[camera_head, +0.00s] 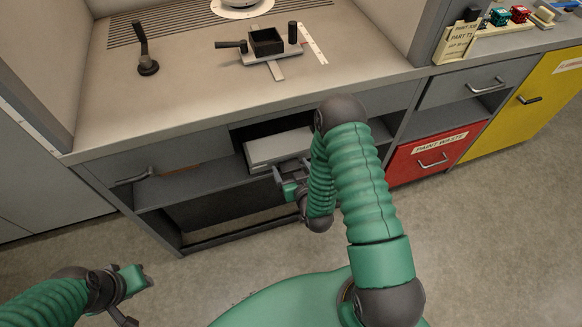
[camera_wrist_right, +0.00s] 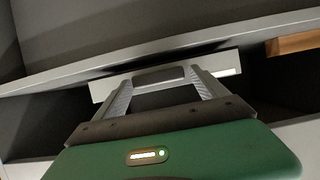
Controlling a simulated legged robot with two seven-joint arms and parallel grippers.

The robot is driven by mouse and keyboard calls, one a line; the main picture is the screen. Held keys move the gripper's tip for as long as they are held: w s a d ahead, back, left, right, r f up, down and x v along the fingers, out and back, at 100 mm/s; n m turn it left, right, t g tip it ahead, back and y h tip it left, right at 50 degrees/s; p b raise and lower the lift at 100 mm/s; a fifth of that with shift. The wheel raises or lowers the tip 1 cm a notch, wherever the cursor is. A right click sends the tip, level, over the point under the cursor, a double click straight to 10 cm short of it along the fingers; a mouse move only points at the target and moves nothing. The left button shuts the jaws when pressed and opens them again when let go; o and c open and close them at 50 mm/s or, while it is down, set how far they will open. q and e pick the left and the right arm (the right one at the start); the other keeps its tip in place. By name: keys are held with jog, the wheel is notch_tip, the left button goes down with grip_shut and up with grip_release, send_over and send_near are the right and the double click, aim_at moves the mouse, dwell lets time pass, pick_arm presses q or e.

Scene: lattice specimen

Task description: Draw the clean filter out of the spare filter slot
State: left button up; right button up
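The clean filter (camera_head: 278,150) is a pale flat panel in the open bay under the bench in the head view. Its pale front edge (camera_wrist_right: 100,90) and a grey grip tab (camera_wrist_right: 160,75) show in the right wrist view. My right gripper (camera_head: 284,178) is at the filter's front; in the wrist view its two fingers (camera_wrist_right: 162,84) stand on either side of the tab, very close to its ends. Whether they press on it I cannot tell. My left gripper (camera_head: 136,283) is low at the left over the floor, away from the bench; its opening is unclear.
The bench top (camera_head: 200,95) lies above the bay, with a black lever (camera_head: 146,55) and a small dark tray fixture (camera_head: 266,42) on it. A red paint waste drawer (camera_head: 432,157) and a yellow cabinet (camera_head: 530,105) stand at the right. The floor in front is clear.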

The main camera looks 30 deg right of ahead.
jog(key=c, duration=1.7)
jog(key=o, duration=1.1)
jog(key=c, duration=0.5)
